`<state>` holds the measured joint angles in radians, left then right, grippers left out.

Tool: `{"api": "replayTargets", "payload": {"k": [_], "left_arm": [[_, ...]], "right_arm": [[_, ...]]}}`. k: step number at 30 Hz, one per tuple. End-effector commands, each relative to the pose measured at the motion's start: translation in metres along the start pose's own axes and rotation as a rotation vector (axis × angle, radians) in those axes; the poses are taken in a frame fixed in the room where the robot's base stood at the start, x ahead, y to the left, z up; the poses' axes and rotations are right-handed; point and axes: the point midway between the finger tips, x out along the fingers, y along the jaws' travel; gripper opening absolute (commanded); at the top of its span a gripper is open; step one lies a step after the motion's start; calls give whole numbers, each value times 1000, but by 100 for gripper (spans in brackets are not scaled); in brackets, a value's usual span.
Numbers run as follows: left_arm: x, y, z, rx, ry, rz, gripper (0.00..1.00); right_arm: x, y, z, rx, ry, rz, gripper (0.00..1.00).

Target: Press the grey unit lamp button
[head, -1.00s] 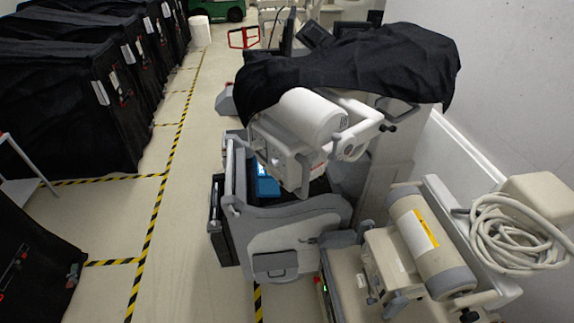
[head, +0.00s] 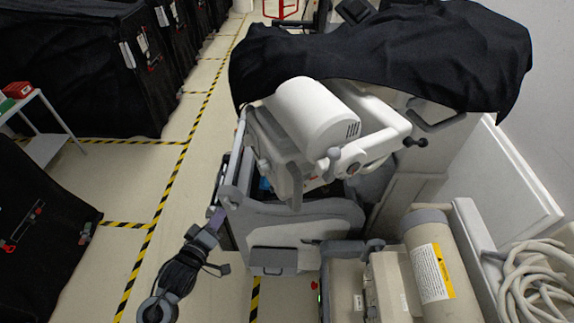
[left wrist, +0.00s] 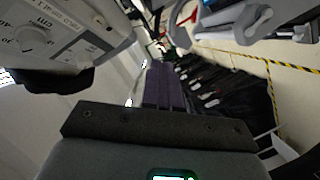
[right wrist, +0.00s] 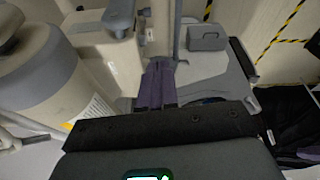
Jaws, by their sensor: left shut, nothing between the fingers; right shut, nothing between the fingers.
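The grey unit (head: 300,222) stands in the middle of the head view, with a white cylindrical tube head (head: 312,118) above its grey body. In the left wrist view, a white housing (left wrist: 75,50) with a dial and printed markings is at the upper left. I cannot tell which part is the lamp button. My left gripper (head: 217,216) is just left of the grey body; its purple fingers also show shut and empty in the left wrist view (left wrist: 163,88). My right gripper (right wrist: 157,86) is shut and empty in the right wrist view, outside the head view.
A black cover (head: 400,55) drapes over the unit's top. A beige unit with a labelled cylinder (head: 432,270) and coiled cable (head: 540,275) fills the lower right. Black covered carts (head: 90,60) line the left. Floor with striped tape (head: 168,190) lies clear between.

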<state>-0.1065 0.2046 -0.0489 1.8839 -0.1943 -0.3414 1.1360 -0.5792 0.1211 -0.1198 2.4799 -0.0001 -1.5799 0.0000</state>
Motion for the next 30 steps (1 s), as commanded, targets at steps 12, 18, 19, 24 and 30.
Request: {"api": "replayTargets", "payload": {"k": [12, 18, 19, 24, 30], "left_arm": [[29, 35, -52, 43, 82, 74, 0], [29, 37, -54, 44, 85, 77, 0], [29, 37, -54, 44, 85, 77, 0], [29, 37, -54, 43, 84, 77, 0], [34, 40, -50, 43, 84, 78, 0]], "right_arm": [[11, -2, 4, 4, -1, -5, 0], [11, -2, 4, 4, -1, -5, 0], [11, -2, 4, 4, -1, -5, 0], [11, -2, 4, 4, -1, -5, 0], [15, -1, 6, -1, -2, -1, 0]]}}
